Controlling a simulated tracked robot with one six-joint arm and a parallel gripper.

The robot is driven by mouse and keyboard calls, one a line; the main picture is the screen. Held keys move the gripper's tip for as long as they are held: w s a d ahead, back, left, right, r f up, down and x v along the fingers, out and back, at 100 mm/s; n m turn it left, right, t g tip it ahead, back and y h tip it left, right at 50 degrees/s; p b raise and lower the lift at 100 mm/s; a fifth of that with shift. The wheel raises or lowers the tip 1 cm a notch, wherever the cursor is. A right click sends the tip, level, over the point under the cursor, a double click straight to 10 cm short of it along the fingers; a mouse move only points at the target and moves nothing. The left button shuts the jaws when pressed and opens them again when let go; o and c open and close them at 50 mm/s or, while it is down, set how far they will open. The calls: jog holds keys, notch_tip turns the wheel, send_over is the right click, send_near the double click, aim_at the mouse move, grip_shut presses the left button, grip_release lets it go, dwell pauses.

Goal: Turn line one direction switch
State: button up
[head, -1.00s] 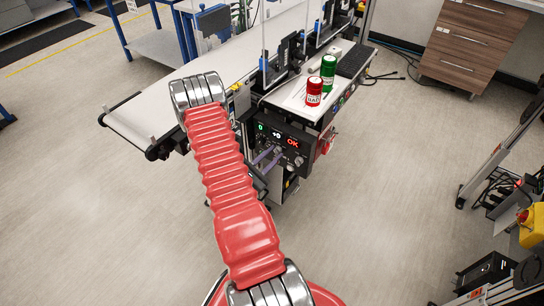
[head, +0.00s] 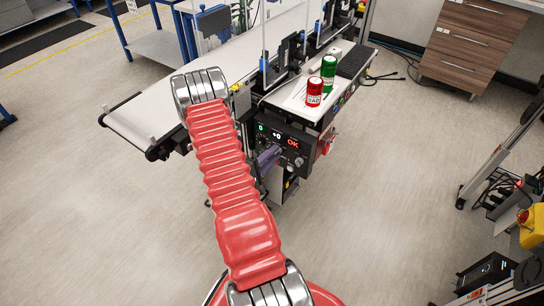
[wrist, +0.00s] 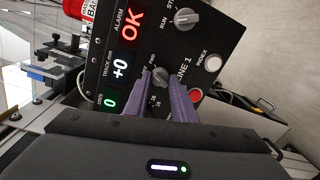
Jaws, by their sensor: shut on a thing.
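The line one control panel (head: 291,160) is a black box on the front of the conveyor. It also shows in the wrist view (wrist: 205,42), tilted, with the text LINE 1. A small grey knob, the direction switch (wrist: 160,75), has FWD printed beside it. The purple fingertips of my gripper (wrist: 161,84) are shut on this knob, one on each side, and hide part of it and of its labels. In the head view my gripper (head: 268,157) reaches the panel front, and the knob itself is hidden there.
A RUN/STOP knob (wrist: 184,19), a white INDEX button (wrist: 213,63) and a red button (wrist: 195,95) sit close by. Displays read OK, +0 and 0. Red (head: 314,93) and green (head: 328,72) cans stand above the panel. The floor in front is clear.

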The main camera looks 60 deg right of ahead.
jog(key=m, duration=0.4)
jog(key=shift+s+m+t, duration=0.1)
jog(key=shift+m+t, duration=0.3)
jog(key=o, duration=1)
jog(key=shift+a, duration=0.15)
jog(key=shift+w+a+r, duration=0.15)
jog(key=shift+w+a, duration=0.2)
jog(key=shift+a, duration=1.85)
jog(key=shift+w+a+r, duration=0.1)
jog(key=shift+w+a, duration=0.25)
jog(key=shift+a, duration=1.9)
jog(key=shift+w+a+r, duration=0.15)
jog(key=shift+w+a, duration=0.2)
jog(key=shift+a, duration=1.85)
